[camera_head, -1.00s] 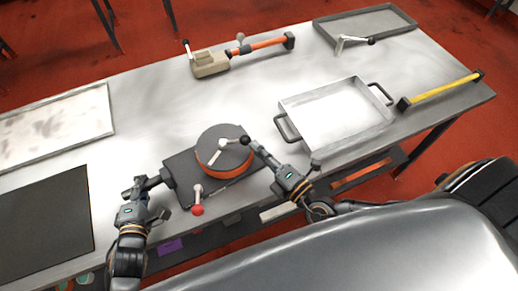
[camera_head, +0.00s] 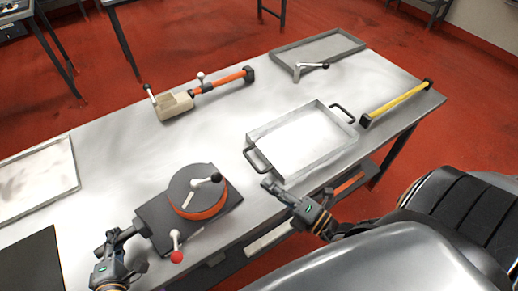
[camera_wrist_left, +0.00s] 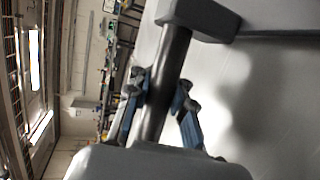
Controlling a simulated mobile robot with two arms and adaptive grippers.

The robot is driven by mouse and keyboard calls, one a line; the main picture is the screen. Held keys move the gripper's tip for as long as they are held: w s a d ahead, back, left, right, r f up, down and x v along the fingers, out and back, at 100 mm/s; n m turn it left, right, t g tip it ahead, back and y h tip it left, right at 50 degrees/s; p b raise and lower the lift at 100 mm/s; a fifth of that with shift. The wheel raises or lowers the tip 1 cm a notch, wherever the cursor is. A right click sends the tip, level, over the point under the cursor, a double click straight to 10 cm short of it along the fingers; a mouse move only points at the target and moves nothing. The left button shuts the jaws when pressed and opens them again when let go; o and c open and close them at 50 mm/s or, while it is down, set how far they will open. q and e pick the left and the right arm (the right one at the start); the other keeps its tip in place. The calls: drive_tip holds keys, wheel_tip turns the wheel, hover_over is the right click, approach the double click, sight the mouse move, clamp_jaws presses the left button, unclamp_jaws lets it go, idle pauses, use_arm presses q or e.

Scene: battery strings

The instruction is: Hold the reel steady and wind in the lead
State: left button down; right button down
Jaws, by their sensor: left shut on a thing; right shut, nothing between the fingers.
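The reel (camera_head: 182,184) is a round drum with a dark top and an orange band, on a dark grey base plate (camera_head: 228,207). A crank with a black knob (camera_head: 216,178) lies across its top. A red-knobbed lever (camera_head: 176,256) stands at the base's front edge. My left gripper (camera_head: 112,248) is shut on the dark side bar (camera_head: 127,234) of the reel base; the left wrist view shows its blue-grey fingers around this bar (camera_wrist_left: 168,80). My right gripper (camera_head: 268,184) is shut and empty, right of the reel and apart from the crank. I cannot make out a loose lead.
A metal tray with two handles (camera_head: 256,132) is just beyond my right gripper. A yellow bar (camera_head: 398,103), a shallow grey tray (camera_head: 352,41) and a beige-and-orange tool (camera_head: 176,104) lie further back. A pale panel (camera_head: 72,168) lies left. Bare table lies behind the reel.

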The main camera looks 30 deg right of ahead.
use_arm(q)
drive_tip(key=c, duration=1.4)
unclamp_jaws()
drive_tip(key=shift+a+f, duration=0.1)
drive_tip(key=shift+f, duration=0.1)
drive_tip(key=o, duration=0.3)
drive_tip(key=shift+r, duration=0.1)
